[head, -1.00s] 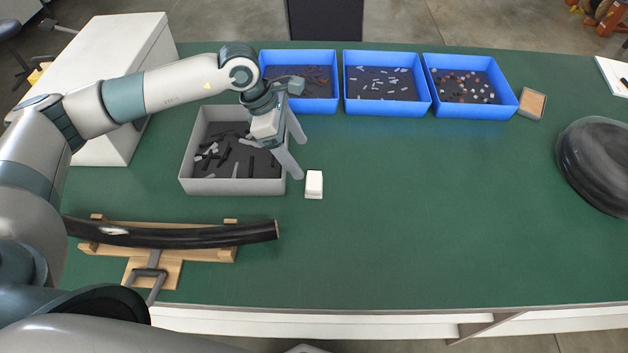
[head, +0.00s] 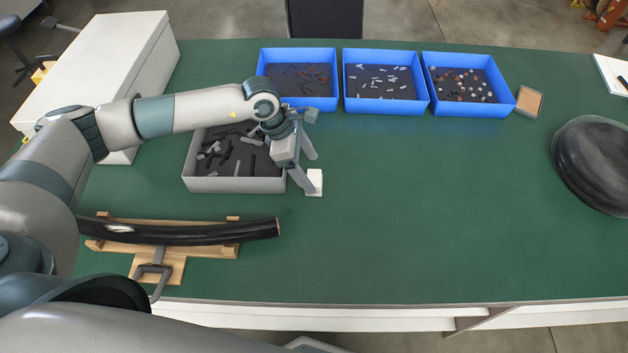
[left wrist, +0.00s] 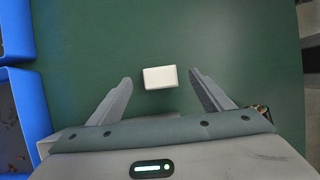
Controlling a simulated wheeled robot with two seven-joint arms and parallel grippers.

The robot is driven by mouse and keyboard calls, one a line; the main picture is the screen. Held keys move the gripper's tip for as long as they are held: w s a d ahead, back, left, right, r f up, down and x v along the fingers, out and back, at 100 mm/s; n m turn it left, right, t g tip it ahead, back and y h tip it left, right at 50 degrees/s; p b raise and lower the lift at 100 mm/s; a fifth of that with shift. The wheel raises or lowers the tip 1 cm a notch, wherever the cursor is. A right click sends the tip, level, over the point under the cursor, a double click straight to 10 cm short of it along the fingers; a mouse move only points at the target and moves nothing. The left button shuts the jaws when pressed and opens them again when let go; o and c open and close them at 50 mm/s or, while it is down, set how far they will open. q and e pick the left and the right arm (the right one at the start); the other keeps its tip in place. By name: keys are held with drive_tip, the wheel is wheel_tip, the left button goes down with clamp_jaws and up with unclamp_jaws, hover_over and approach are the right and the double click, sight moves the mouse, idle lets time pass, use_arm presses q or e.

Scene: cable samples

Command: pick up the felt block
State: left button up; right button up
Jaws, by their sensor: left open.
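The felt block (head: 315,183) is a small white block lying on the green table, just right of the grey bin. My left gripper (head: 312,174) is open and comes in over it from the left; one finger covers part of the block's left side in the head view. In the left wrist view the felt block (left wrist: 160,77) lies ahead of the fingertips, roughly centred between the two open fingers (left wrist: 160,78). Nothing is held between them. Whether the fingers are at the block's height I cannot tell. My right gripper is not in view.
A grey bin (head: 235,185) with dark cable pieces stands left of the block. Three blue bins (head: 385,108) line the back. A black cable (head: 180,233) rests on a wooden holder at front left. A dark coil (head: 597,165) lies at right. The table's middle is clear.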

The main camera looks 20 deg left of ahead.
sight(314, 178)
use_arm(q)
drive_tip(key=p+x, duration=0.2)
drive_tip(key=x, duration=0.1)
drive_tip(key=shift+f, duration=0.35)
drive_tip(key=shift+d+f, duration=0.1)
drive_tip(key=shift+f, duration=0.5)
drive_tip(key=c, duration=1.1)
